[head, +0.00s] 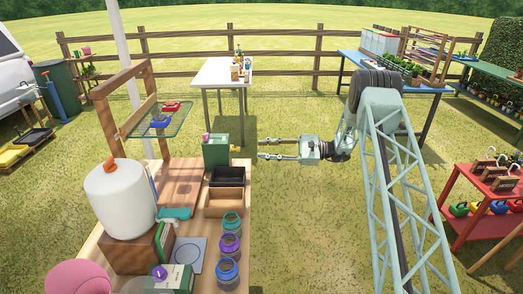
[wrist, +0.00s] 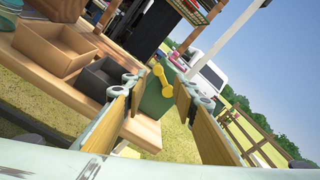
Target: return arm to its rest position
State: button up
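My gripper (head: 263,149) is held out to the left at the end of my arm, over grass just right of the wooden workbench (head: 189,194). Its two fingers are apart, with nothing visible between them in the head view. In the wrist view my gripper (wrist: 157,83) also shows its fingers spread wide. A green box (head: 216,152) stands on the bench's right edge, left of the fingertips.
A black tray (head: 228,177), a wooden tray (head: 221,203) and several jars (head: 230,244) line the bench's right side. A white table (head: 222,73) stands behind, a blue table (head: 395,75) at back right and a red shelf (head: 481,203) at right. Grass between is open.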

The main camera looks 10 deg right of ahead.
jog(key=shift+r, duration=0.1)
jog(key=s+a+r+n+g+h, duration=0.2)
jog(key=s+a+r, duration=0.25)
jog(key=r, duration=0.25)
jog(key=s+a+r+n+g+h, duration=0.1)
jog(key=s+a+r+n+g, duration=0.1)
jog(key=s+a+r, duration=0.35)
jog(key=s+a+r+n+g+h, duration=0.1)
jog(key=s+r+n+h, duration=0.1)
jog(key=s+r, duration=0.65)
jog(key=s+a+r+n+g+h, duration=0.1)
jog(key=s+a+r+n+h, duration=0.3)
jog(key=s, duration=0.8)
jog(key=s+d+r+n+t+h, duration=0.1)
jog(key=s+d+r+h, duration=0.15)
jog(key=s, duration=0.85)
jog(key=s+d+r+h, duration=0.2)
jog(key=s+d+r, duration=0.15)
jog(key=s, duration=0.65)
jog(key=s+d+n+t+h, duration=0.2)
jog(key=s+d, duration=0.1)
jog(key=s, duration=0.6)
jog(key=s+d+n+t+h, duration=0.1)
jog(key=s+d+t, duration=0.1)
jog(key=s, duration=0.6)
jog(key=shift+s+d+n+h, duration=0.35)
jog(key=shift+d+n, duration=0.05)
jog(key=shift+d, duration=0.35)
